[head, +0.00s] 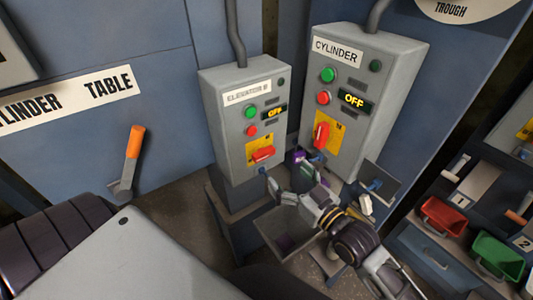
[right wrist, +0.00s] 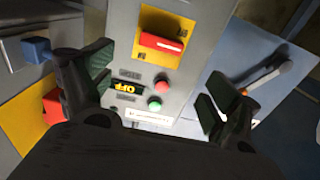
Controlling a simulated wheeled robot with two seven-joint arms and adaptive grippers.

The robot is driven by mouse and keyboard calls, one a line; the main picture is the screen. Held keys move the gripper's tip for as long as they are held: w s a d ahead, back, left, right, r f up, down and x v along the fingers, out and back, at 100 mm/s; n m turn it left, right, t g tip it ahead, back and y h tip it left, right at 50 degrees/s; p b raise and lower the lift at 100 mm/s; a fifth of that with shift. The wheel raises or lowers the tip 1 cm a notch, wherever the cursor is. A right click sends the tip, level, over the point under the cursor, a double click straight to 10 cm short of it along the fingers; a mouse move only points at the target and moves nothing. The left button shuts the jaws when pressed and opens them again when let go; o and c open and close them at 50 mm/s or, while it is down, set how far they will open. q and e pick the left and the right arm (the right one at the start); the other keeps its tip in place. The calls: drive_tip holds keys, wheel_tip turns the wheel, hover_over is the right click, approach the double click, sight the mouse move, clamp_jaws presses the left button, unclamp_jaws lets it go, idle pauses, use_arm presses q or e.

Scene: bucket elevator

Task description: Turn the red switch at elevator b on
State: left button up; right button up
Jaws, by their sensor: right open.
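The elevator b control box (head: 211,120) is grey, with a label, green and red buttons and a display reading OFF. Its red switch (head: 263,154) lies roughly level on a yellow plate near the bottom. The switch also shows in the right wrist view (right wrist: 162,43), beyond the fingers and towards the top. My right gripper (head: 297,176) is below and right of the switch in the head view, apart from it. In the right wrist view the fingers of my right gripper (right wrist: 153,92) are spread wide with nothing between them. My left gripper is not in view.
The cylinder box (head: 385,75) stands close on the right, with its own upright red switch (head: 321,135) and an OFF display. An orange-handled lever (head: 134,142) is on the blue panel at left. Red (head: 442,216) and green (head: 499,256) bins stand at right.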

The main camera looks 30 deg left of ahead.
sight(266, 154)
drive_tip(key=shift+p+x, duration=0.75)
drive_tip(key=shift+x, duration=4.7)
drive_tip(key=c, duration=1)
